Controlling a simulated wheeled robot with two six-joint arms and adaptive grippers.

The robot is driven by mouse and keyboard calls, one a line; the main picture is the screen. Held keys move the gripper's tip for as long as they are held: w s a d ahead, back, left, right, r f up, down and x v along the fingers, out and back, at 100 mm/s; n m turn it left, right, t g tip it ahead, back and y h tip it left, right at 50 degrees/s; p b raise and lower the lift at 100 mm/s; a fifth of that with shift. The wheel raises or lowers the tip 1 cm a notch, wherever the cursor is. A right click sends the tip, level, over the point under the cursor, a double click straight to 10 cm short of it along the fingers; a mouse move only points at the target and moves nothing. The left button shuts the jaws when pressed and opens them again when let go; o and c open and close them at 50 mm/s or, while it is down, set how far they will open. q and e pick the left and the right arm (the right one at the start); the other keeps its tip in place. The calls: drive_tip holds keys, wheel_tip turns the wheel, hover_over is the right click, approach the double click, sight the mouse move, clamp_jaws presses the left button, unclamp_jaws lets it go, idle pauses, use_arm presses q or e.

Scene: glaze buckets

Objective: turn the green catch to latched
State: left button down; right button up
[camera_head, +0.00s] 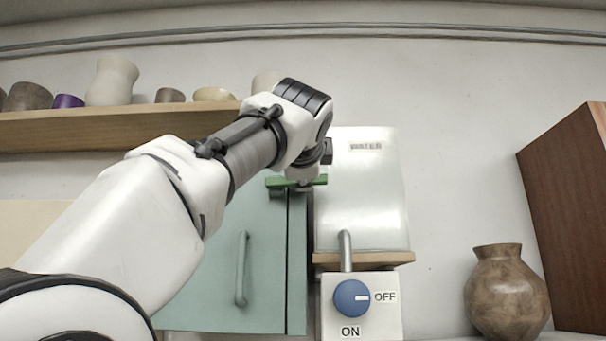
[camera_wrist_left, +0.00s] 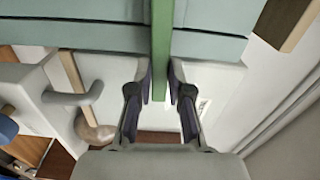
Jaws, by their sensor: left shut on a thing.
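The green catch (camera_head: 276,183) is a bar lying about level near the top right edge of the teal cabinet door (camera_head: 215,270). In the head view it reaches across the door's right edge, and its middle is partly hidden by my left gripper (camera_head: 305,178). In the left wrist view the green catch (camera_wrist_left: 161,40) runs straight between the two dark fingers of my left gripper (camera_wrist_left: 160,88), across the seam in the teal cabinet. The fingers are closed in on the bar from both sides. My right gripper is in neither view.
A white box (camera_head: 362,215) stands close right of the catch on a wooden ledge (camera_head: 365,260). Below are a blue OFF/ON knob (camera_head: 350,299) and a grey pipe (camera_head: 345,250). A brown vase (camera_head: 506,292) stands right. A pot shelf (camera_head: 100,128) is behind my arm.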

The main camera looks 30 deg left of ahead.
use_arm(q)
drive_tip(key=shift+s+r+m, duration=0.1)
drive_tip(key=shift+r+m, duration=0.15)
drive_tip(key=shift+m, duration=0.15)
drive_tip(key=c, duration=1.1)
unclamp_jaws()
drive_tip(key=shift+w+a+f, duration=0.25)
drive_tip(key=shift+w+f, duration=0.05)
drive_tip(key=shift+s+d, duration=0.1)
drive_tip(key=shift+d, duration=0.05)
